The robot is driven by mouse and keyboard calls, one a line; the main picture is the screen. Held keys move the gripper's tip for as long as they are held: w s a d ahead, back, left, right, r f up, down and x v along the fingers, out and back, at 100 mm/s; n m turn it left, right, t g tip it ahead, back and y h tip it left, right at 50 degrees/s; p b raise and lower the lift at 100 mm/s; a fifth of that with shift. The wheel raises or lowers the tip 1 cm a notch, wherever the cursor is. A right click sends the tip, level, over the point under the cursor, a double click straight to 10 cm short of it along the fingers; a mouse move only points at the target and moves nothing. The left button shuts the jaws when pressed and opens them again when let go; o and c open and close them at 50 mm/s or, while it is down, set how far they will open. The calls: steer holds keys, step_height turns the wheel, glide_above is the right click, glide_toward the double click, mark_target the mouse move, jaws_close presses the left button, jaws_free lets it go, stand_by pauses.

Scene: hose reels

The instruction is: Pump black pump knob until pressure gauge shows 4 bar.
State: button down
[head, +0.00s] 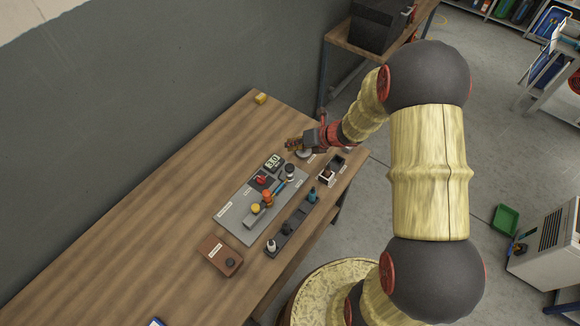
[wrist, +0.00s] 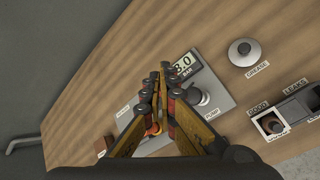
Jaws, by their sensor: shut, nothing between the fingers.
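The black pump knob (head: 289,170) stands upright at the far right end of a grey panel (head: 232,220) on the wooden table. In the wrist view the knob (wrist: 191,96) shows partly behind my fingers, beside a PUMP label. My gripper (head: 289,144) is shut and empty above the panel's far end. In the wrist view its fingertips (wrist: 158,76) appear left of the knob; contact cannot be seen.
A red valve (head: 262,179) and orange and yellow knobs sit on the panel. A round grey tin (wrist: 244,52) labelled GREASE and a GOOD/LEAKS box (head: 331,170) stand nearby. A dark rack (head: 290,236) with fittings lies alongside. The table's left side is mostly clear.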

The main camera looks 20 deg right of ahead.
steer(key=shift+f, duration=0.15)
steer(key=b, duration=0.6)
glide_above(288, 164)
steer(key=s+d, duration=0.1)
step_height(288, 164, down, 8)
steer(key=shift+r, duration=0.25)
steer(key=shift+f+b, duration=0.45)
steer(key=shift+f, duration=0.1)
stand_by(0.4)
steer(key=shift+f+b, duration=0.4)
steer(key=shift+b, duration=0.05)
steer(key=shift+s+f+b, duration=0.1)
steer(key=shift+f+b, duration=1.2)
stand_by(1.2)
steer(key=shift+r, duration=0.1)
stand_by(0.3)
steer(key=shift+r+p, duration=1.15)
steer(key=shift+r, duration=0.5)
